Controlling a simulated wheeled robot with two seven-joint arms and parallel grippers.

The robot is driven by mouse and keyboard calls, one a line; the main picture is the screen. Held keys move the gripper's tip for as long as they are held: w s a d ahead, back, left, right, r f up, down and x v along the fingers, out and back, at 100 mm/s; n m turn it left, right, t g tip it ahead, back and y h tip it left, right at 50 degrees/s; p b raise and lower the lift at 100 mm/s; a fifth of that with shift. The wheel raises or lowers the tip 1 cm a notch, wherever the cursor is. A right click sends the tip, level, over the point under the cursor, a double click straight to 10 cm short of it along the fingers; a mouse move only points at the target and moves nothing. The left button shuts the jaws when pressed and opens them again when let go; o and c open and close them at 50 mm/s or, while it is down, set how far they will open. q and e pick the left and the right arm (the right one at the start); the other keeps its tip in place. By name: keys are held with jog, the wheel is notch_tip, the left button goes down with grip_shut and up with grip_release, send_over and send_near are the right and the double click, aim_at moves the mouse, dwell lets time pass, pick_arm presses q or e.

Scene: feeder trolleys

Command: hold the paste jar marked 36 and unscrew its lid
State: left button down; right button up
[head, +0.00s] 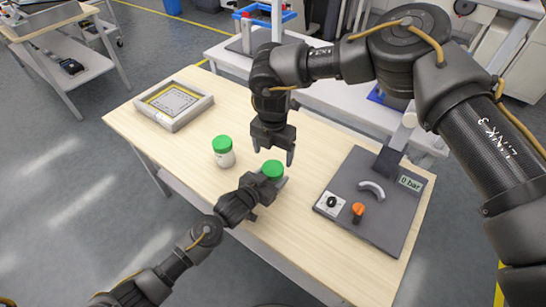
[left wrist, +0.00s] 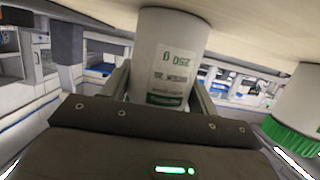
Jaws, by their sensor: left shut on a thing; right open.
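A jar with a green lid (head: 272,168) stands at the middle of the wooden table, and my left gripper (head: 270,183) is shut on its body. The left wrist view, which is upside down, shows the held jar's white body and label (left wrist: 172,75) between the fingers; I cannot read a 36 there. A second white jar with a green lid (head: 223,152) stands on the table to the left; part of it also shows in the left wrist view (left wrist: 300,100). My right gripper (head: 274,155) is open, pointing down just above the held jar's lid.
A dark panel (head: 388,222) with a gauge, an orange knob and a grey curved handle lies on the right of the table (head: 140,122). A framed tray (head: 174,104) lies at the back left. The table's front left is clear.

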aim_at(273, 168)
jog(key=shift+r+m, duration=0.7)
jog(key=shift+r, duration=0.05)
jog(key=shift+f, duration=4.05)
jog(key=c, duration=1)
jog(key=n, duration=0.3)
jog(key=o, duration=1.1)
